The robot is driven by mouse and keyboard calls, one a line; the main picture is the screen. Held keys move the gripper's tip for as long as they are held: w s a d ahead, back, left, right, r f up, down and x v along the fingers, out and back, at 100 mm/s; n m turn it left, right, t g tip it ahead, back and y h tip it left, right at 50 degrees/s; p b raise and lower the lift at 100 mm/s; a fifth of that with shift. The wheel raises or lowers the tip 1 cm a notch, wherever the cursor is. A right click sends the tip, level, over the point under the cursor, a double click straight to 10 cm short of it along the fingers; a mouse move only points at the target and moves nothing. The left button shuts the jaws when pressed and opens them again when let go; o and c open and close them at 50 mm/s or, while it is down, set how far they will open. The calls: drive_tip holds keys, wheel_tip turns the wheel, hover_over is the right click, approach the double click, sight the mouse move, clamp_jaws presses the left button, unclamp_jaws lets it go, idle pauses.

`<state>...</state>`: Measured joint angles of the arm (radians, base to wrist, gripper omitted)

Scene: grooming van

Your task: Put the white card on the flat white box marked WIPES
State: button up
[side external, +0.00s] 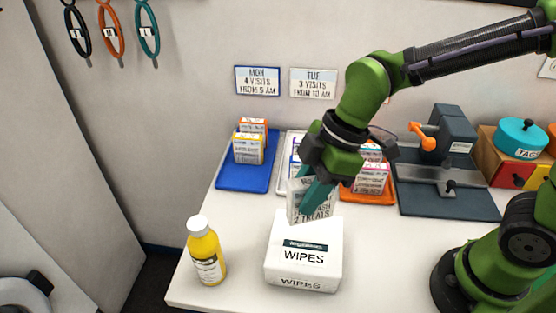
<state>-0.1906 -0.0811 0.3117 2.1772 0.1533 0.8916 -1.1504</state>
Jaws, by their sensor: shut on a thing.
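The flat white box marked WIPES (275,258) stands on the white table near its front edge, with a dark label on top. My gripper (314,200) is above the rear part of the box, pointing down. It is shut on a white card (295,214) with dark printed text, partly reading "2 TREATS". The card is held upright, and the teal fingers cover part of it. Its lower edge appears close to the box's rear top edge; I cannot tell whether they touch.
A yellow bottle (205,252) with a white cap stands left of the box. Behind are a blue tray (229,177) with small boxes, a white tray (281,186) and an orange tray (377,199). A dark clamp-like device (450,201) stands at right. Table around the box's front is clear.

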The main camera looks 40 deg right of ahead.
sight(305, 218)
wheel_tip(305, 218, down, 7)
idle(0.3)
drive_tip(key=shift+f, duration=0.15)
drive_tip(key=o, duration=1.1)
drive_tip(key=shift+c, duration=0.2)
drive_tip(key=v, duration=1.2)
drive_tip(key=s+d+r+m+t+h, duration=0.2)
drive_tip(key=d+m+t, duration=0.3)
drive_tip(key=d+m, duration=0.8)
drive_tip(key=shift+s+d+r+m, duration=0.2)
drive_tip(key=shift+d+r+m, duration=0.15)
drive_tip(key=shift+m, duration=1.95)
